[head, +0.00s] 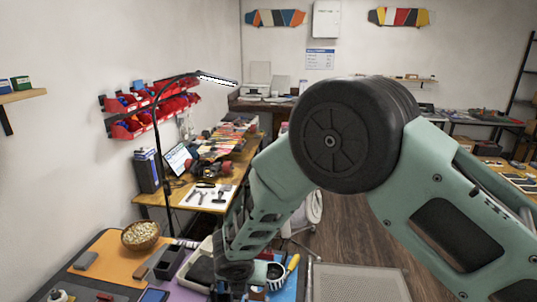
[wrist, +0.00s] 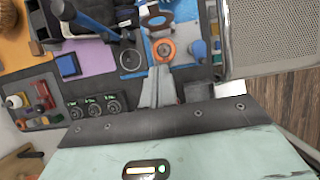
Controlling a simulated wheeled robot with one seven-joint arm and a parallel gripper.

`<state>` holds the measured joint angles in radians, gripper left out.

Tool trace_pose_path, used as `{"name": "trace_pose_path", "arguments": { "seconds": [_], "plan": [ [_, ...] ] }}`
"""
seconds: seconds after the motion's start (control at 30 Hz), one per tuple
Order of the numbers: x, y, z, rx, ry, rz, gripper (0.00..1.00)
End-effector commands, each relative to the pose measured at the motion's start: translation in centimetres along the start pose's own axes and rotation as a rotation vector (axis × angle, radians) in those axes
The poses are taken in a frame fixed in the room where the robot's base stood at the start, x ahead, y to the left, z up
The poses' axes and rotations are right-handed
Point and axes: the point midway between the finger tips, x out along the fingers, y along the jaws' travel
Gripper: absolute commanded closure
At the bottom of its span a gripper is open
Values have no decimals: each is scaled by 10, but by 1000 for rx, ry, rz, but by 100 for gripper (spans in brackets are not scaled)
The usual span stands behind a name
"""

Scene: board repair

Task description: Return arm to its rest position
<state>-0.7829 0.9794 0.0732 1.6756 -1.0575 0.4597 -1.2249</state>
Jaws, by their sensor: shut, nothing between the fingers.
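My gripper (wrist: 158,72) shows in the wrist view as two grey fingers side by side, shut and empty. It points down over the workbench, near an orange ring-shaped thing (wrist: 164,50) on a blue mat (wrist: 186,12). In the head view my green arm is bent high across the middle, with a large dark joint. Its lower link reaches down to the bench, and the fingers cannot be made out there. The arm hides part of the bench and the room behind.
A perforated metal plate (head: 358,283) lies right of the mats. Another table (head: 212,203) with tools stands behind. Wooden floor (head: 350,240) is open to the right.

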Motion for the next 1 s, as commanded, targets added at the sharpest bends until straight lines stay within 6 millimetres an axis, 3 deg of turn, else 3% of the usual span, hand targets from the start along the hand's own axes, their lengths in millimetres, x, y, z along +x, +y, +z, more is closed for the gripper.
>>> {"name": "trace_pose_path", "arguments": {
  "seconds": [0.37,0.67,0.87,1.0],
  "plan": [
    [-23,-21,-2,247,45,-18,100],
    [-60,-55,-13,626,113,-57,100],
    [-100,-101,-40,1061,183,-125,100],
    [-130,-144,-77,1442,233,-209,100]
  ]
}}
